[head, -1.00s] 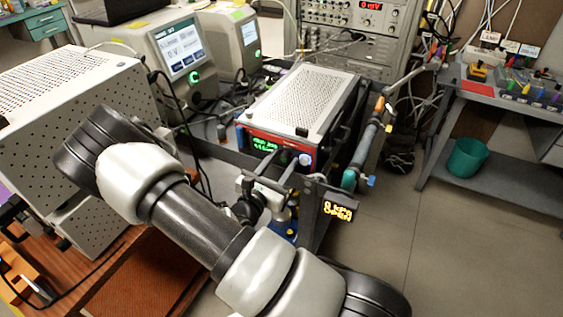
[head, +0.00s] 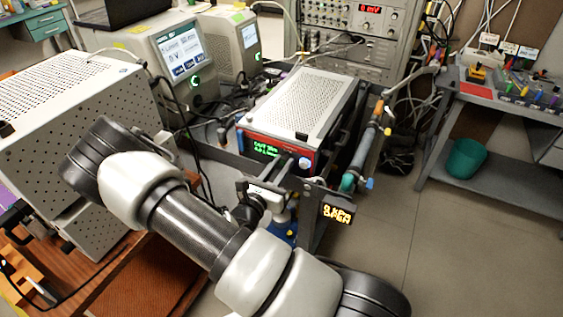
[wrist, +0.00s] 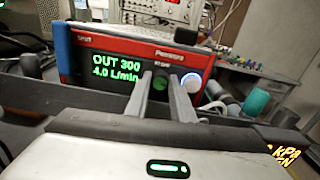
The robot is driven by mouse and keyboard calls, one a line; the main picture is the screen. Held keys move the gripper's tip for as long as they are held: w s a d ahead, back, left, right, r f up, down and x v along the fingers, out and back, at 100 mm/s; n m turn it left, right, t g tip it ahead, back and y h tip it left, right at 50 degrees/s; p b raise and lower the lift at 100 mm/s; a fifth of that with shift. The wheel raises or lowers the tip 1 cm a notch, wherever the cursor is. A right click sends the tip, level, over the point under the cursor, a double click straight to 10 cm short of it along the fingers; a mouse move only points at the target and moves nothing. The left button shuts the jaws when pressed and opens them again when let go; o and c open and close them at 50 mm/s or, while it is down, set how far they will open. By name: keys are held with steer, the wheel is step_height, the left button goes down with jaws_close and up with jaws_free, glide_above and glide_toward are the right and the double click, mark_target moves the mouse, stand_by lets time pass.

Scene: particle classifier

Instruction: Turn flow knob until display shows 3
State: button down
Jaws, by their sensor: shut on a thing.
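The red-fronted instrument (wrist: 100,45) stands ahead in the wrist view, its top a perforated pale cover (head: 302,100) in the head view. Its green display (wrist: 118,70) reads "OUT 300" and "4.0 L/min". The display in the head view (head: 266,149) is too small to read surely. A dark green round knob (wrist: 160,83) sits right of the display. My gripper (wrist: 161,80) has its two fingers on either side of this knob, shut on it. A larger pale knob with a blue-lit rim (wrist: 190,84) is just right of the fingers. In the head view, my gripper (head: 284,162) partly hides the panel.
A small display with yellow text (head: 338,213) hangs at the front right of the frame. A pipe with a teal part (head: 350,181) runs beside the instrument's right. A perforated grey box (head: 75,125) stands left.

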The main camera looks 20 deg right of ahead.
steer(key=n+p, duration=0.3)
steer(key=n, duration=0.2)
steer(key=shift+r+n, duration=0.15)
steer(key=shift+n, duration=0.15)
steer(key=shift+n+p, duration=1.05)
steer(key=shift+n, duration=0.85)
steer(key=shift+f, duration=0.2)
steer(key=c, duration=1.5)
jaws_free()
steer(key=shift+a, duration=0.1)
steer(key=shift+c, duration=0.2)
steer(key=shift+f, duration=0.1)
